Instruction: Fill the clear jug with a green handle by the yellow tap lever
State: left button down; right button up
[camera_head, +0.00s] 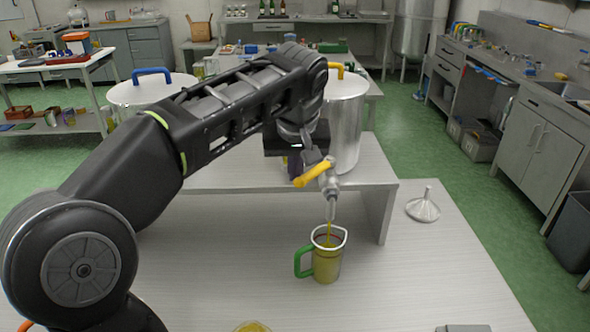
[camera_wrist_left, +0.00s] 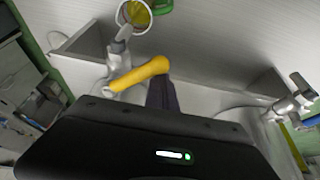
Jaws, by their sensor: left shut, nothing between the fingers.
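The clear jug with a green handle (camera_head: 327,265) stands upright on the lower table under the tap spout, its handle toward the left. A thin yellow-green stream runs from the tap (camera_head: 330,187) into it, and similar liquid fills much of the jug. The wrist view also shows the jug's open top (camera_wrist_left: 126,15). The yellow tap lever (camera_head: 313,174) sticks out sideways to the left of the tap; it also shows in the wrist view (camera_wrist_left: 139,75). My left gripper (camera_head: 310,158) is shut and empty beside the lever; whether they touch I cannot tell. My right gripper is out of view.
Two metal vats, one with a yellow handle (camera_head: 345,115) and one with a blue handle (camera_head: 150,92), stand on a raised shelf (camera_head: 368,165). A second tap (camera_wrist_left: 291,104) shows in the wrist view.

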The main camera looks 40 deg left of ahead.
aim_at(306, 178)
pick_arm(q)
jog(key=shift+s+d, duration=0.2)
jog(key=shift+d, duration=1.3)
dwell(6.5)
